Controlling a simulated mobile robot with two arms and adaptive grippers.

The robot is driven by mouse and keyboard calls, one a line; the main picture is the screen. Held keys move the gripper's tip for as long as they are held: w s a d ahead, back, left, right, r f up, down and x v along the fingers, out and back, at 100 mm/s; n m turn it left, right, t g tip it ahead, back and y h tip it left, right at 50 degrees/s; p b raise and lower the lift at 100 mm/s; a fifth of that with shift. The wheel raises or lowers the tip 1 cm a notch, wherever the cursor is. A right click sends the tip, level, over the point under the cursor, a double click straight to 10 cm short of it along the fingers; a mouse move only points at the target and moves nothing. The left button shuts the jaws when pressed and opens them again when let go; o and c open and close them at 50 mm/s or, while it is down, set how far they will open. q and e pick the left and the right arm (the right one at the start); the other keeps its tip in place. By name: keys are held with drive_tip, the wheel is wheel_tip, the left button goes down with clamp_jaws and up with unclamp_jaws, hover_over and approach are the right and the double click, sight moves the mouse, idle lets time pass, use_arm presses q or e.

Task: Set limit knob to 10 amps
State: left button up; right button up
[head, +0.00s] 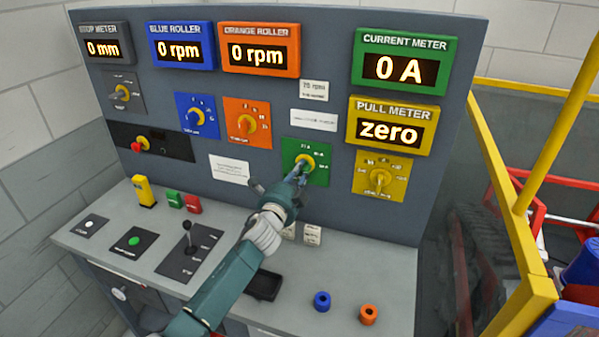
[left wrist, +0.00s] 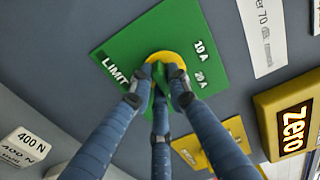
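The limit knob (head: 306,162) is on a green plate (head: 318,178) low on the panel. In the left wrist view the plate (left wrist: 185,25) reads LIMIT, 10 A and 20 A, and the knob (left wrist: 165,60) has a yellow disc with a green middle. My left gripper (head: 300,172) reaches up to it from the front. Its fingers (left wrist: 160,85) close in around the green middle and seem to hold it. They partly hide the knob, so I cannot tell where it points. The current meter (head: 405,68) reads 0 A. My right gripper is not in view.
A yellow knob plate (head: 381,178) is right of the green plate, an orange one (head: 247,122) up to its left. The desk below holds a lever (head: 188,238), a blue ring (head: 322,301) and an orange ring (head: 369,314). Yellow rails (head: 540,150) stand at right.

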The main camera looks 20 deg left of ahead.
use_arm(q)
clamp_jaws()
drive_tip(key=n, duration=0.3)
drive_tip(key=shift+d+f, duration=0.1)
drive_tip(key=shift+f, duration=0.05)
drive_tip(key=n, duration=0.2)
drive_tip(key=n+b, duration=0.1)
drive_tip(key=n, duration=0.2)
drive_tip(key=shift+d+n, duration=0.2)
drive_tip(key=shift+n, duration=0.1)
drive_tip(key=n, duration=0.5)
drive_tip(key=shift+d, duration=0.1)
drive_tip(key=shift+n, duration=2)
drive_tip(key=shift+d, duration=0.1)
drive_tip(key=o, duration=0.7)
unclamp_jaws()
drive_tip(key=shift+o, duration=0.5)
drive_tip(key=shift+s, duration=0.1)
